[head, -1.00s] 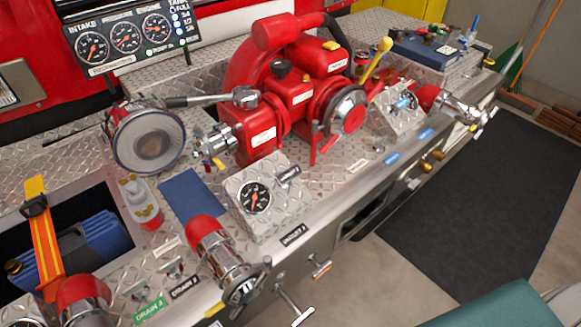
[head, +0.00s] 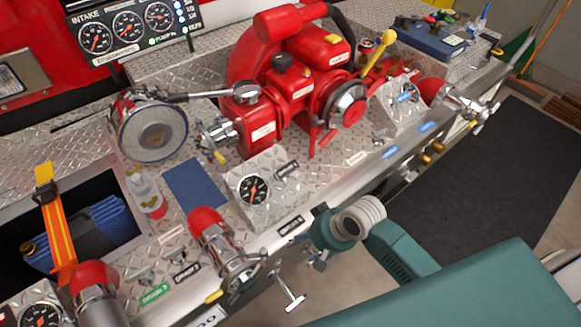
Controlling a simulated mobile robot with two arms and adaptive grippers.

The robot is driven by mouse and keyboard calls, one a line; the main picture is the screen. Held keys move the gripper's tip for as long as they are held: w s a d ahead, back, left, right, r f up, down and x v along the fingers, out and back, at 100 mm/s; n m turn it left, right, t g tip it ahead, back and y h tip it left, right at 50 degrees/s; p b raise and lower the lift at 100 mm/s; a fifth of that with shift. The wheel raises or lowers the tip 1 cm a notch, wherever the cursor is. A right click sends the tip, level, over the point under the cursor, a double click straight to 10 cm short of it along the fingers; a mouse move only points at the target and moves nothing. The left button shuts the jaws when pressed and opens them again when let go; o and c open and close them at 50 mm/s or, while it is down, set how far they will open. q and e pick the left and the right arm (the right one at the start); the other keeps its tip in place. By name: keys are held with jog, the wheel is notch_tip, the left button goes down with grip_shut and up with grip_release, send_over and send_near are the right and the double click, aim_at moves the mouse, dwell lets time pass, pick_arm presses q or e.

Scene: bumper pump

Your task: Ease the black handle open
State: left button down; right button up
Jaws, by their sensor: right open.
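On the red pump (head: 305,85), a lever with a dark grip (head: 178,98) and a silver shaft runs out left from a round silver cap. A silver outlet with a red cap (head: 225,250) sits at the panel's front edge, with dark parts near its mouth. I cannot tell for sure which of these is the black handle. My right gripper (head: 315,247) is at the panel's front edge, near a black label and right of the outlet. It is open and empty, apart from the lever and outlet. My left gripper is not in view.
A gauge box (head: 255,190) stands on the diamond plate behind my gripper. A T-shaped pull handle (head: 291,290) juts out below the panel edge. A yellow lever (head: 375,52) rises from the pump. A dark mat (head: 490,180) lies on the floor at right.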

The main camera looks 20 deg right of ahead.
aim_at(292, 170)
jog(key=w+d+r+m+y+p, duration=0.1)
jog(key=w+d+r+m+y, duration=0.15)
jog(key=w+r+m, duration=0.4)
jog(key=w+d+r+m+y+p, duration=0.1)
jog(key=w+d+r+m, duration=0.3)
jog(key=w+r, duration=0.6)
jog(key=x, duration=0.2)
jog(key=p+x, duration=0.1)
jog(key=x, duration=0.2)
jog(key=s+a+x, duration=0.1)
jog(key=x, duration=0.1)
jog(key=shift+a+f, duration=0.2)
jog(key=shift+a, duration=0.05)
